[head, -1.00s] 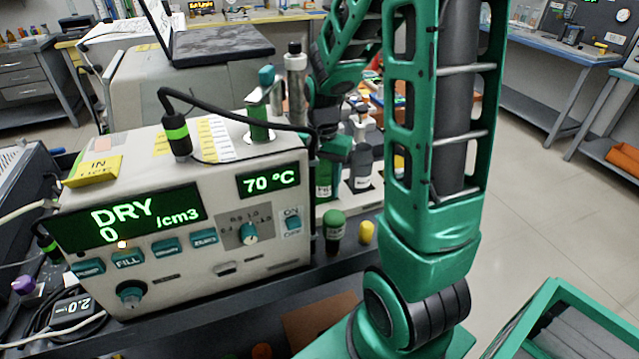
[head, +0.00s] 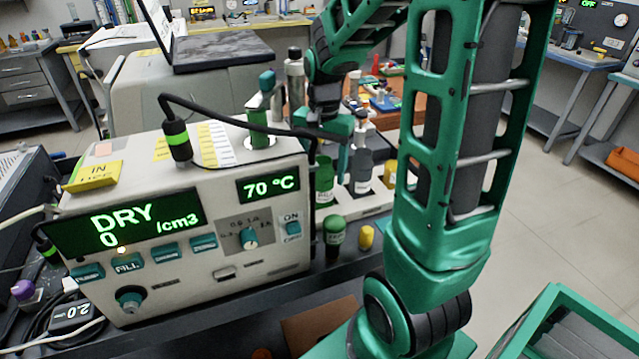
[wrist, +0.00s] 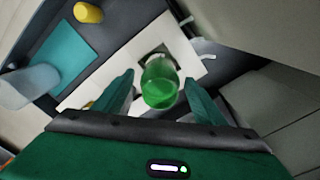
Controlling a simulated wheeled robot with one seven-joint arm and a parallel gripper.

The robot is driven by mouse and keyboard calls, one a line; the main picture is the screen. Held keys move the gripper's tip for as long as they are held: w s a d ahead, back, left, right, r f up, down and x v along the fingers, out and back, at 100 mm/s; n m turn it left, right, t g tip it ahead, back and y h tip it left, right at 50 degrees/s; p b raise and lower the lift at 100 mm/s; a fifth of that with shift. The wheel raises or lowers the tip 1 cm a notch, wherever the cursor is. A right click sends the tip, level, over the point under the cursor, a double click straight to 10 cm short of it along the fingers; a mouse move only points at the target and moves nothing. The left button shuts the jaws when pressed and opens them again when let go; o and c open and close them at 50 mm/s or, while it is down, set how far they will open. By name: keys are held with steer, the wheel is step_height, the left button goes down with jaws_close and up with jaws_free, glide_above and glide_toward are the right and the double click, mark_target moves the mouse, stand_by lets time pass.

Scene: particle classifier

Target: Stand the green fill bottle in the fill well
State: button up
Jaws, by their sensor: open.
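The green bottle (head: 325,182) has a pale label and stands upright on a white tray beside the machine. In the wrist view the green bottle (wrist: 160,84) shows from above, with green contents, between my fingertips. My gripper (head: 331,160) is open, pointing down over the bottle; in the wrist view my gripper (wrist: 158,78) has a finger on each side of it, and I cannot tell whether they touch. A green piece (head: 259,128) stands in a round opening on the machine's top; I cannot tell whether this opening is the fill well.
The machine (head: 225,270) reads DRY and 70 °C. A black cable arches over its top. A dark bottle (head: 363,168) stands right of the green one. A green-capped vial (head: 334,232) and a yellow piece (head: 366,237) stand in front of the tray.

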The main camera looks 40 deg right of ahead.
step_height(320, 180, up, 6)
steer(key=shift+f, duration=0.15)
stand_by(0.6)
steer(key=shift+s+d, duration=0.1)
steer(key=shift+d, duration=0.05)
steer(key=s+a+f+n, duration=0.1)
steer(key=s+n, duration=0.4)
steer(key=s, duration=1.5)
steer(key=shift+s+f+n, duration=0.3)
steer(key=shift+s+n, duration=0.05)
steer(key=shift+n, duration=0.05)
